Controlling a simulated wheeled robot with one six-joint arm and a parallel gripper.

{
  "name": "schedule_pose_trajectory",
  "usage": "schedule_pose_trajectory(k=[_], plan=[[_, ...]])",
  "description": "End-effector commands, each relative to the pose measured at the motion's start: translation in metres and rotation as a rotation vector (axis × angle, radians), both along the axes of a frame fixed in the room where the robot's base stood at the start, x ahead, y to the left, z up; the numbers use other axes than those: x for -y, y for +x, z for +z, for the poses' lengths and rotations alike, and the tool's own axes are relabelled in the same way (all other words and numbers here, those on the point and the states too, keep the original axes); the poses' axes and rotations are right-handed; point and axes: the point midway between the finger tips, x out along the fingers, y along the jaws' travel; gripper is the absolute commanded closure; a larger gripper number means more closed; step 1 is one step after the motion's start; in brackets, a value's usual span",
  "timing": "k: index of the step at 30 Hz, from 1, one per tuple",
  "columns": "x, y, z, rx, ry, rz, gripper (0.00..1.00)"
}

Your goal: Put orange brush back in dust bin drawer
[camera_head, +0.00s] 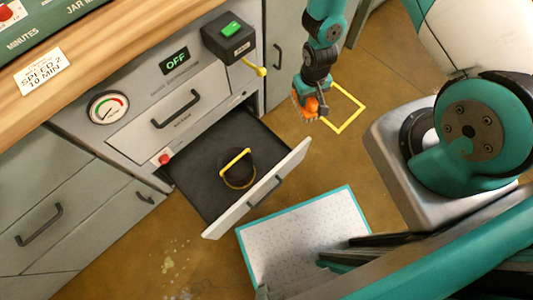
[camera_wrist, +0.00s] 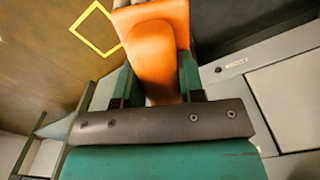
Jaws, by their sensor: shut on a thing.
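The orange brush (camera_head: 303,108) is held in my gripper (camera_head: 308,89), which hangs over the floor to the right of the open drawer. In the wrist view the orange brush (camera_wrist: 153,55) sits between the two teal fingers of my gripper (camera_wrist: 158,84). The dust bin drawer (camera_head: 197,192) is pulled out of the grey cabinet. It has a dark inside and a pale front panel. A round dark container (camera_head: 238,180) with a yellow handle stands in it, and dark bare floor lies around the container.
A yellow square outline (camera_head: 347,107) is marked on the floor beside my gripper. A black box with a green button (camera_head: 229,37) and a yellow lever (camera_head: 254,67) project above the drawer. A teal-edged speckled mat (camera_head: 300,232) lies in front of the drawer.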

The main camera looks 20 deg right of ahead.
Motion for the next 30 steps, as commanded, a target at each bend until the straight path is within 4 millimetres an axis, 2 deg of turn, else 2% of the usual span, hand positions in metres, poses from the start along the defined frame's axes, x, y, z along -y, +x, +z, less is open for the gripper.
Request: schedule_pose_trajectory(k=[1,3,15,30], plan=[[-0.005,0.004,-0.024,0.003,0.000,0.006,0.86],[-0.010,0.009,-0.037,0.004,0.000,0.008,0.86],[-0.034,0.029,-0.103,0.004,0.001,0.007,0.86],[-0.066,0.044,-0.183,0.004,0.001,0.004,0.86]])
